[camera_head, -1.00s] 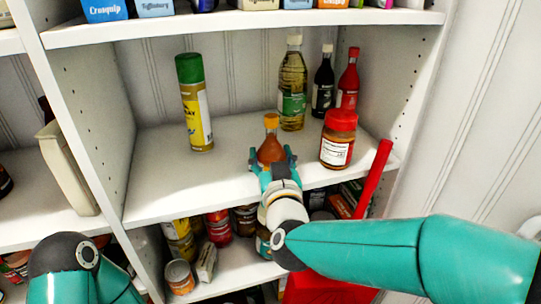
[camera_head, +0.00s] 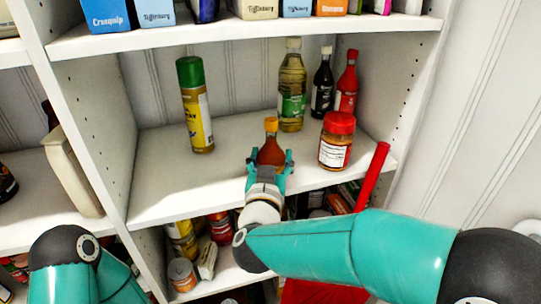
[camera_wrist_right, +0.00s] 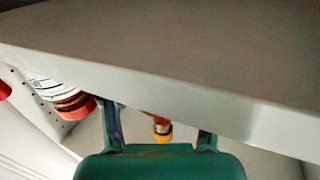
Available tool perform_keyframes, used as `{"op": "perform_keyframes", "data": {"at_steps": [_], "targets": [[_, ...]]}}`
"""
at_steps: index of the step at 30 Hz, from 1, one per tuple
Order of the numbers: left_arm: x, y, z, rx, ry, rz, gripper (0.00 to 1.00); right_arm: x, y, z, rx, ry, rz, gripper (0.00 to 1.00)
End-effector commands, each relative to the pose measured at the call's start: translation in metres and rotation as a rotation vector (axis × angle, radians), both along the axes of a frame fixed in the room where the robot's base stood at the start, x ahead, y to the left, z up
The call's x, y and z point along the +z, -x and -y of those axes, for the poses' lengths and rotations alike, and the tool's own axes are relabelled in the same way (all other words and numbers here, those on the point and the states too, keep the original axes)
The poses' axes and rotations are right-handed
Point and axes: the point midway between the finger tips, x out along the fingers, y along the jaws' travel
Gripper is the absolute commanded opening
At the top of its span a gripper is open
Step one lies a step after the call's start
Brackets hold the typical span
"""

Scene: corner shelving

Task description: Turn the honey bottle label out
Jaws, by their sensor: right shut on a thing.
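The honey bottle (camera_head: 271,151) is amber with an orange-yellow cap and stands upright near the front of the middle shelf (camera_head: 220,185). No label shows on the part facing the head camera; its lower part is hidden by my right gripper (camera_head: 269,172). That gripper reaches in from the front, with its teal fingers around the bottle's sides, shut on it.
A red-lidded jar (camera_head: 337,140) stands close to the right of the honey bottle. An oil bottle (camera_head: 292,85), a dark bottle (camera_head: 323,82) and a red bottle (camera_head: 347,81) stand behind. A spray can (camera_head: 195,105) stands left, with bare shelf between. Boxes fill the shelf above.

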Motion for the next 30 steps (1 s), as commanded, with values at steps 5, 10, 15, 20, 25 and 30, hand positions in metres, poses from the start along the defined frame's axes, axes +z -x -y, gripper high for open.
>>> {"op": "perform_keyframes", "data": {"at_steps": [5,10,15,20,25,30], "targets": [[0.0052,0.0000,-0.0001,0.000,0.000,0.000,0.40,0.0007,0.0003,-0.0008,-0.051,0.000,0.000,0.00],[0.0045,0.0000,0.0000,0.000,0.000,0.000,0.40,0.0003,0.0003,0.0000,-0.055,0.000,0.000,0.00],[0.0045,0.0000,0.0000,0.000,0.000,0.000,0.40,0.0003,0.0003,0.0000,-0.054,0.000,0.000,0.83],[0.0045,0.0000,0.0000,0.000,0.000,0.000,0.40,0.0001,0.0003,-0.0001,-0.053,0.000,0.000,0.91],[0.0045,0.0000,0.0000,0.000,0.000,0.000,0.40,0.0000,0.0004,-0.0002,-0.053,0.000,0.000,0.91],[0.0051,0.0000,0.0000,0.000,0.000,0.000,0.40,0.0000,0.0070,-0.0019,-0.051,0.001,0.000,0.91]]}}
